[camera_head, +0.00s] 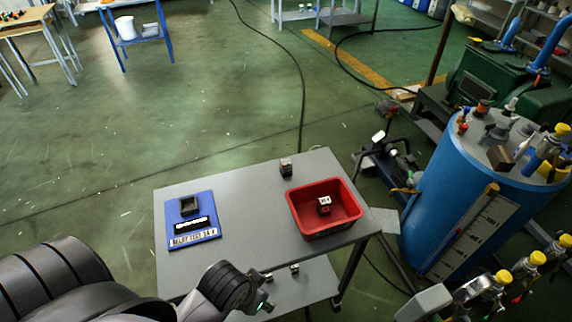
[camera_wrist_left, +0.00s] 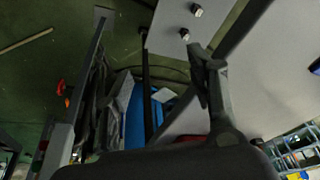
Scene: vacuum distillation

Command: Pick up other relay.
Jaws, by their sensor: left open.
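Small relay blocks show in the head view. One dark relay with a pale top (camera_head: 286,167) stands at the table's back edge, and another relay (camera_head: 324,205) lies in the red bin (camera_head: 345,222). Two small relays, one (camera_head: 268,277) and another (camera_head: 294,269), sit on the lower shelf (camera_head: 315,283). Two small blocks, one (camera_wrist_left: 196,10) and another (camera_wrist_left: 184,33), show at the top of the left wrist view on a grey surface. My left gripper (camera_head: 262,303) is open, low at the table's front side near the shelf relays. No relay shows between its fingers. My right gripper is out of view.
The grey table (camera_head: 255,210) holds a blue relay test board (camera_head: 205,233) with a dark block (camera_head: 189,205) at left. A blue tank (camera_head: 455,190) stands right of the table. The table's middle is clear. A table leg (camera_head: 347,275) stands beside the shelf.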

